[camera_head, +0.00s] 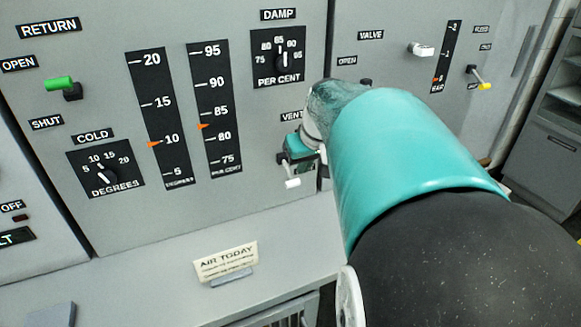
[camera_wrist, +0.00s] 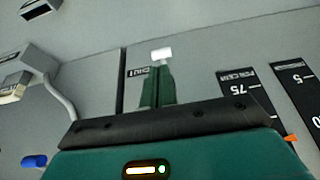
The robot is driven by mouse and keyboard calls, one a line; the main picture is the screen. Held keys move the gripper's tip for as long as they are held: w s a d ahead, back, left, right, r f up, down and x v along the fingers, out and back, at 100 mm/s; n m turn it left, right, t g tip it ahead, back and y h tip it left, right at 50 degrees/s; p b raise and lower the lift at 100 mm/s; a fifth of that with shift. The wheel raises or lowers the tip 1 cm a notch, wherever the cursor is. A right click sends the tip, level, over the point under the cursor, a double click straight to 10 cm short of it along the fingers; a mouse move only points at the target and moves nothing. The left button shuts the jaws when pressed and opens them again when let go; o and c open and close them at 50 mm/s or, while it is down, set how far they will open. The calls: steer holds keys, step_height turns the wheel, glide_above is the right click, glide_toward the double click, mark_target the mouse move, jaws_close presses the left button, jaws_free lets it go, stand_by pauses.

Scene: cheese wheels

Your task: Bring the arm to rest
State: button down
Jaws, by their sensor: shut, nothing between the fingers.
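My arm, with a teal sleeve, reaches from the lower right to the panel in the head view. My gripper (camera_head: 284,160) is shut and empty, in front of the panel below the VENT label (camera_head: 291,116). In the wrist view the green fingers of my gripper (camera_wrist: 160,70) lie together. A white lever handle (camera_head: 292,183) shows just below the fingers in the head view, and just past the fingertips in the wrist view (camera_wrist: 161,54). I cannot tell whether they touch. The lever's base is hidden by my gripper.
The grey panel carries a green RETURN lever (camera_head: 60,84), a COLD dial (camera_head: 105,175), a DAMP dial (camera_head: 280,58), two scales and a white VALVE lever (camera_head: 421,49). An AIR TODAY card (camera_head: 226,262) stands on the ledge (camera_head: 150,285) below. A cabinet (camera_head: 545,140) stands at right.

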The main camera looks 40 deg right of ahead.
steer(key=v, duration=0.6)
steer(key=shift+s, duration=0.45)
steer(key=shift+a+r, duration=0.1)
steer(key=shift+r, duration=0.05)
